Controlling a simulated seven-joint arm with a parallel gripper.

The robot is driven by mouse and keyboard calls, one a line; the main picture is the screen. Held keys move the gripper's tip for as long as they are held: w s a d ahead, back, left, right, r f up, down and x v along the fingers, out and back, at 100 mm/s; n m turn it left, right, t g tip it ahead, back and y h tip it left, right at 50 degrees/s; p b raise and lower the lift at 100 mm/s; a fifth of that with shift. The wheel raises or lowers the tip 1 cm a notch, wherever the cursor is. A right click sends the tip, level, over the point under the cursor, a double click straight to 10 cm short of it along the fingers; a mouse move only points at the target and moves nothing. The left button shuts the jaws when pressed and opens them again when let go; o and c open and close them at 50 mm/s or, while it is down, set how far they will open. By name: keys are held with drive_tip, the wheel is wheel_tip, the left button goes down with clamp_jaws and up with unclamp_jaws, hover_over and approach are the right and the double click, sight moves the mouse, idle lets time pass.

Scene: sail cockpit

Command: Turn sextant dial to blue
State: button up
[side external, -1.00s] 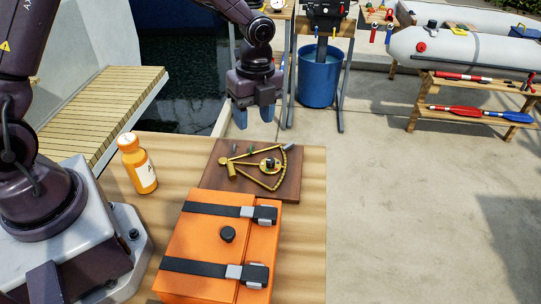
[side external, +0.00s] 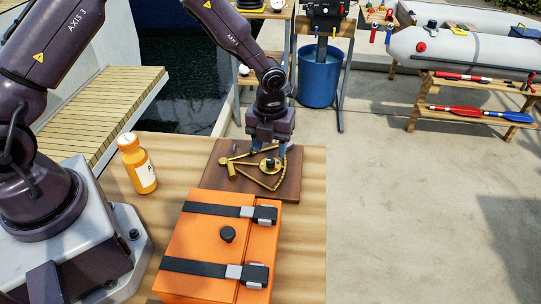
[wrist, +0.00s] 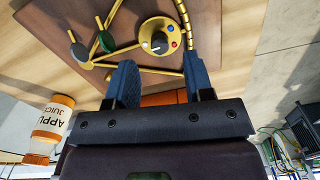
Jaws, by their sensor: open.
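The brass sextant (side external: 243,173) lies on a brown wooden board (side external: 214,180) on the table. Its round gold dial (wrist: 149,29) has a dark knob (wrist: 159,43) with a pale mark, and a blue dot (wrist: 171,29) and a red dot (wrist: 174,44) on its right side. I cannot tell for sure which dot the knob points to. My gripper (side external: 267,152) is open, pointing down just above the dial. In the wrist view, the fingers (wrist: 160,64) are on either side of the knob's line, with nothing between them.
An orange case (side external: 205,225) with black straps stands in front of the board. An orange juice bottle (side external: 137,165) stands to the left. A blue bucket (side external: 320,82) is on the ground behind. The table's right strip is clear.

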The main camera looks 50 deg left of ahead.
sight(270, 160)
drive_tip(key=shift+f, duration=1.9)
clamp_jaws()
